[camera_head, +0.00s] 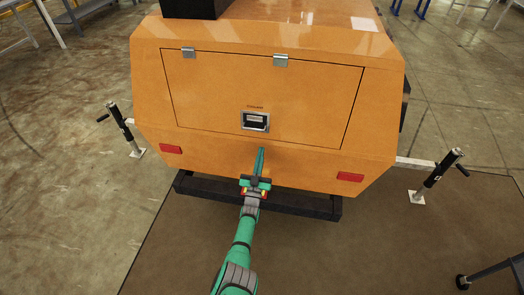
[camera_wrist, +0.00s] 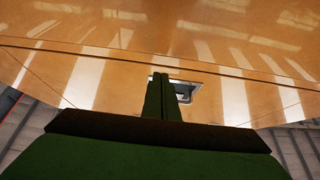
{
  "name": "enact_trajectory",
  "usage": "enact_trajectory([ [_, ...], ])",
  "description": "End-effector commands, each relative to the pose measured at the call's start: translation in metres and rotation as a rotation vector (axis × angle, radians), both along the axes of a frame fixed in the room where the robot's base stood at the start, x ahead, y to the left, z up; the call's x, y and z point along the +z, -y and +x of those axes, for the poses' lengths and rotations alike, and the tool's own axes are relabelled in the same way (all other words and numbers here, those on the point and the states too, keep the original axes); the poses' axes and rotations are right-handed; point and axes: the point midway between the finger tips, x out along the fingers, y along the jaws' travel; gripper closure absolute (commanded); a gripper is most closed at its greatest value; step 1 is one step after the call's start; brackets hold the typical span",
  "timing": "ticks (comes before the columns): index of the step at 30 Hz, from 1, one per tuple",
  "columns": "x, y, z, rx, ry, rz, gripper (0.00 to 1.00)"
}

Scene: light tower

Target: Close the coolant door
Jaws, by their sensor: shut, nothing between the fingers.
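The coolant door (camera_head: 310,100) is a large orange panel on the sloping face of the orange machine, with two metal hinges along its upper edge. It looks flush with the surrounding body, with only a thin dark seam around it. A dark, silver-framed latch (camera_head: 255,121) sits at its lower middle, under a small label. The latch also shows in the wrist view (camera_wrist: 186,90), partly hidden behind my fingers. My gripper (camera_head: 261,151) is shut and empty, its green fingers together, just below the latch near the door's lower edge. I cannot tell whether the fingertips touch the panel.
Red reflectors (camera_head: 171,149) (camera_head: 349,177) flank the lower body. A dark bumper frame (camera_head: 300,204) runs beneath it. Black jack stands (camera_head: 124,128) (camera_head: 437,174) stand on both sides. The brown mat (camera_head: 400,240) in front is mostly clear, with a dark stand (camera_head: 490,272) at lower right.

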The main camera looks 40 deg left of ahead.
Motion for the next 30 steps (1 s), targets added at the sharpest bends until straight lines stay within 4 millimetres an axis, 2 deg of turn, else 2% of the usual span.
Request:
enact_trajectory([
  [9, -0.026, 0.023, -0.043, -0.003, 0.001, -0.002, 1.00],
  [15, -0.036, 0.033, -0.060, -0.006, 0.000, 0.000, 1.00],
  [26, -0.040, 0.037, -0.066, -0.008, 0.001, -0.002, 1.00],
  [29, -0.045, 0.051, -0.066, -0.013, 0.000, -0.020, 1.00],
  [30, -0.049, 0.064, -0.065, -0.020, 0.000, -0.032, 1.00],
])
